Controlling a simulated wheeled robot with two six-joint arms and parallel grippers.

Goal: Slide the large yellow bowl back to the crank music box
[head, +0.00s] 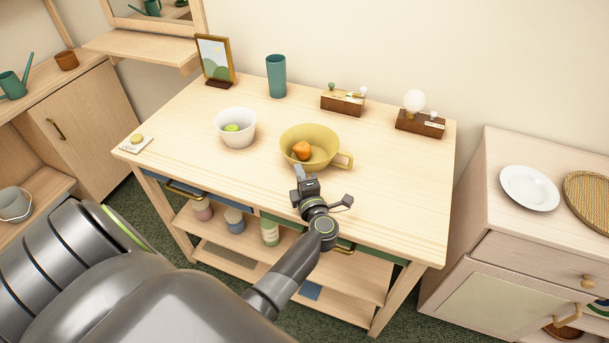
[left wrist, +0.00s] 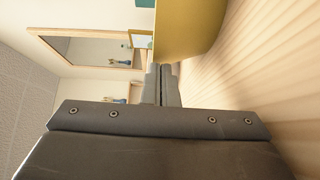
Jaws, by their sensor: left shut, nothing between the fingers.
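The large yellow bowl (head: 322,136) stands upright on the wooden table, with an orange fruit (head: 302,151) inside and a handle on its right. The small wooden box with metal parts (head: 343,104), which looks like the crank music box, stands behind it near the wall, with bare table between them. My left gripper (head: 298,173) is shut and empty at the bowl's near side, low over the table. In the left wrist view the shut fingers (left wrist: 163,85) are close to the yellow bowl wall (left wrist: 185,30); whether they touch it I cannot tell. My right gripper is not in view.
A white bowl (head: 236,138) with a green fruit stands left of the yellow bowl. A bulb lamp on a wooden base (head: 420,124), a teal cup (head: 276,76) and a picture frame (head: 215,60) stand along the back. The table's right front is clear.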

